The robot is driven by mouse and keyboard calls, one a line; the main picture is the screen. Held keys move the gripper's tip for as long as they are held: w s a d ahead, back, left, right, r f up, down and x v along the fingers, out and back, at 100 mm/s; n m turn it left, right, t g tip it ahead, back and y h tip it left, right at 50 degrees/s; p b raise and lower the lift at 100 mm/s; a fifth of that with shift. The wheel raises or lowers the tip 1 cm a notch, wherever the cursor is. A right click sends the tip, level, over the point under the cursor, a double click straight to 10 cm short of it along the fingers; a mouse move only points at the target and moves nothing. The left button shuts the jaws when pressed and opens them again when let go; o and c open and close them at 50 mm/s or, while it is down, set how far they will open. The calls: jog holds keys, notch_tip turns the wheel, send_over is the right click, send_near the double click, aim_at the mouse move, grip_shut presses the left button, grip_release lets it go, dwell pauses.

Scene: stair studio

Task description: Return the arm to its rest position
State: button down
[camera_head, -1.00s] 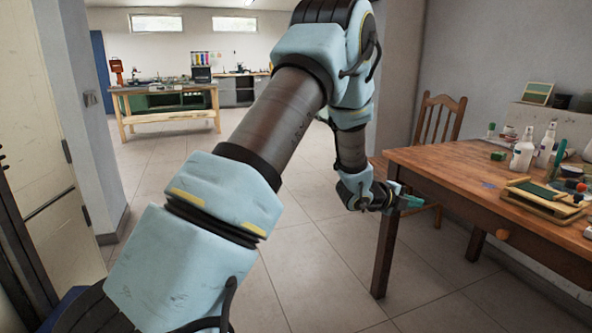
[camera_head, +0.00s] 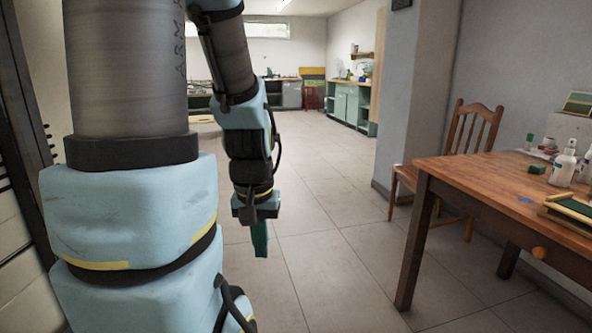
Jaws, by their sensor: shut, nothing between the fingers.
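My arm rises large and close on the left side of the head view, with pale blue joint covers and grey-brown links. Its far part folds over and hangs down. My gripper (camera_head: 260,238) is at the lower end, pointing down above the tiled floor, left of the wooden table and well apart from it. Its teal fingers are together with nothing between them. The upper part of the arm runs out of the picture at the top.
The wooden table (camera_head: 446,169) stands at the right, holding white spray bottles (camera_head: 563,163) and a framed tray (camera_head: 560,212). A wooden chair (camera_head: 470,140) is behind it. Tiled floor (camera_head: 330,220) is clear between arm and table. Cabinets (camera_head: 350,103) line the far room.

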notch_tip(320, 180, up, 16)
jog(key=p, duration=1.4)
jog(key=shift+w+r+p, duration=0.15)
jog(key=shift+w+p, duration=0.2)
jog(key=shift+p, duration=0.05)
